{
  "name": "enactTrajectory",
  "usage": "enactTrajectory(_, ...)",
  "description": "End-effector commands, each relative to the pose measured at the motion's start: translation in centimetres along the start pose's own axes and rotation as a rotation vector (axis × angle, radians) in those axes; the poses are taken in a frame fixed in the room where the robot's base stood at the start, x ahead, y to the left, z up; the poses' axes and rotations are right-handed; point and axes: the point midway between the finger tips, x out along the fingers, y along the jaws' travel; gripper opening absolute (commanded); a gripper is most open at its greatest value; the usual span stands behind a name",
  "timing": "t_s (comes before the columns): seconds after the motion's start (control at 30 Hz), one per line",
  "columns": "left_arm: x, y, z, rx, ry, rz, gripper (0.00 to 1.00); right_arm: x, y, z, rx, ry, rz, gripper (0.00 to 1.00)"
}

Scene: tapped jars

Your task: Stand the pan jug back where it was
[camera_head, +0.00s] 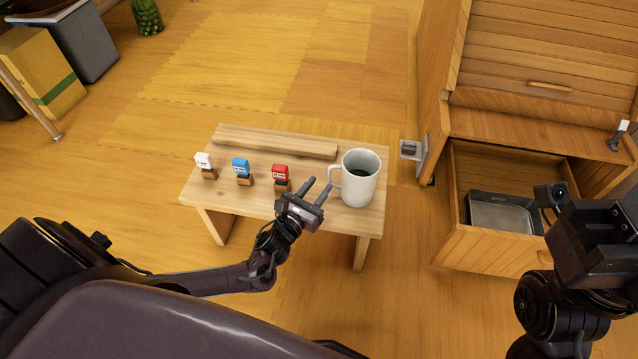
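A white jug (362,185) with a dark inside stands upright at the right end of the small wooden bench (225,195). Its handle (333,178) points left. My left gripper (319,186) is open and empty, its two fingers spread and pointing up toward the handle. One fingertip is close to the handle; I cannot tell if it touches. Part of my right arm shows at the right edge, by the drawer; the state of its gripper cannot be made out.
Small blocks with white (203,159), blue (240,166) and red (281,172) tops stand on the bench left of the jug. A wooden strip (275,142) runs along its back. The cabinet's open drawer (480,245) holds a metal tray (503,214).

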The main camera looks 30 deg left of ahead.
Motion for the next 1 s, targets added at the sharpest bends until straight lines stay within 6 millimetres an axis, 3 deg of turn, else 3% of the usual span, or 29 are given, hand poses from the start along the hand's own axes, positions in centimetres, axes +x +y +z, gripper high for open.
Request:
enactTrajectory(0.7, -1.4, 0.0, 0.0, 0.000, 0.001, 0.000, 0.34, 0.8, 0.0, -0.1, 0.000, 0.000, 0.000, 0.36)
enactTrajectory(1.0, -5.9, -0.1, 0.1, 0.000, 0.005, -0.001, 0.34, 2.3, 0.1, -0.2, 0.000, 0.000, 0.000, 0.36)
